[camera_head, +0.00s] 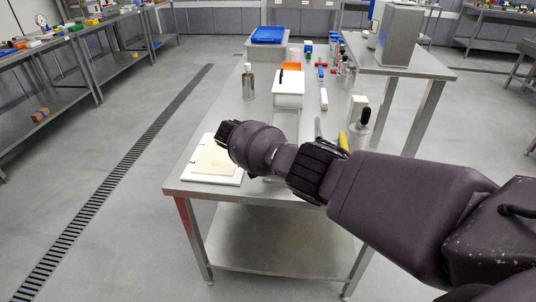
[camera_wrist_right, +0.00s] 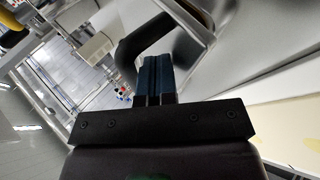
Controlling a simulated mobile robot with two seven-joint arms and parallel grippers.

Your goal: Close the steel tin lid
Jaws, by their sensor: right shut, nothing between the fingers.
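A steel-coloured box-like thing (camera_head: 284,122), probably the tin, shows in the head view just behind my right wrist. My arm hides most of it, so I cannot tell how its lid stands. In the right wrist view, my right gripper (camera_wrist_right: 155,75) has its fingers together with nothing between them. A black curved bar (camera_wrist_right: 150,42), perhaps a handle, lies just beyond the fingertips, beside a grey metal surface (camera_wrist_right: 190,55). I cannot tell if the fingers touch it. My left gripper is not in view.
A white board with a cream sheet (camera_head: 212,158) lies at the table's front left. A white box (camera_head: 288,98), a bottle (camera_head: 248,82), a black-topped container (camera_head: 361,121) and a yellow-handled tool (camera_head: 342,141) stand or lie around.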

